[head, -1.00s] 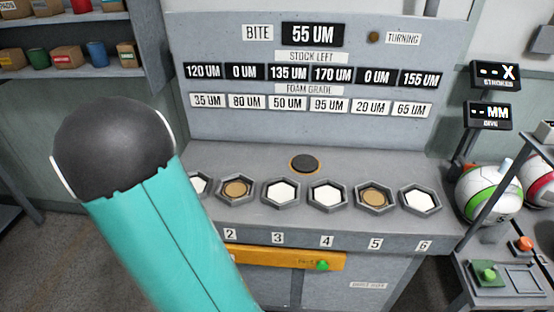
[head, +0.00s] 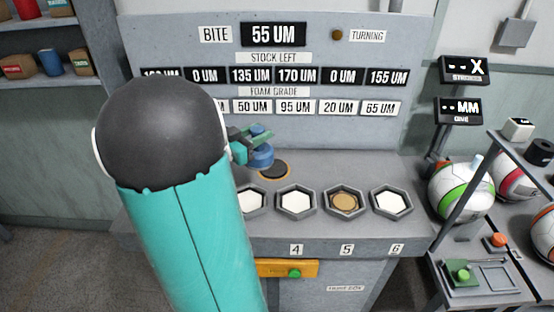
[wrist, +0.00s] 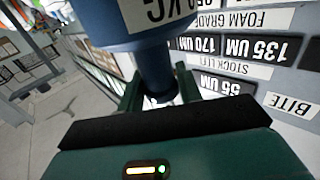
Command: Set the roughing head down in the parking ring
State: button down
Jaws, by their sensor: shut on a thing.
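A blue round tool with a white label ending in "KG" (wrist: 135,35), which I take for the roughing head, is between the green fingers of my gripper (wrist: 158,88) in the wrist view. The gripper is shut on its narrow neck. In the head view the blue head (head: 262,156) and my gripper (head: 250,138) show just right of my arm, at the back of the grey bench. Directly below or beside them is a dark round disc with a tan rim (head: 274,171). I cannot tell whether it is the parking ring, or whether the head touches it.
Several hexagonal trays line the bench front (head: 393,201); some hold white pads, one a tan disc (head: 345,201). My arm hides the left trays. A grey panel with displays (head: 273,34) rises behind. A rack with balls (head: 460,190) stands at right.

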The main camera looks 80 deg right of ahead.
jog(key=d+f, duration=1.3)
jog(key=d, duration=0.1)
jog(key=shift+s, duration=0.35)
jog(key=shift+f, duration=0.15)
jog(key=c, duration=0.9)
grip_release()
jog(key=shift+f, duration=0.1)
jog(key=shift+c, duration=0.2)
jog(key=shift+a, duration=0.1)
